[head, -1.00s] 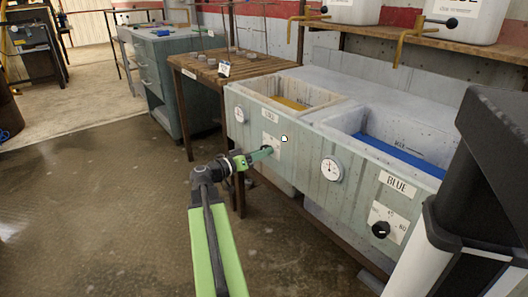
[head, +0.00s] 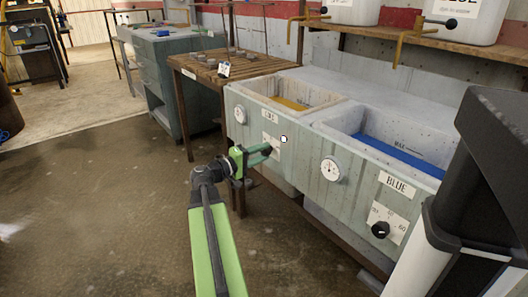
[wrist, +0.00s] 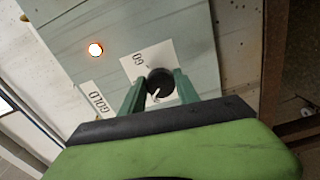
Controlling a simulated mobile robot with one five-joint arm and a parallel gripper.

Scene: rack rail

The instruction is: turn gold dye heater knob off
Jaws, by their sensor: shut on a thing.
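The gold dye heater knob (wrist: 160,80) is black with a white pointer mark and sits on a white scale plate (wrist: 150,56) in the wrist view. A "60" shows on the plate beside it. My gripper (wrist: 160,88) has its two green fingers on either side of the knob and is shut on it. The GOLD label (wrist: 97,103) and a glowing lamp (wrist: 96,49) are near the knob. The lamp also shows in the head view (head: 284,139).
The blue vat's knob (head: 380,230) and BLUE label (head: 397,185) are to the right on the same panel. A round gauge (head: 331,169) sits between the knobs. A slatted wooden table (head: 240,65) stands beyond the vats. The floor to the left is clear.

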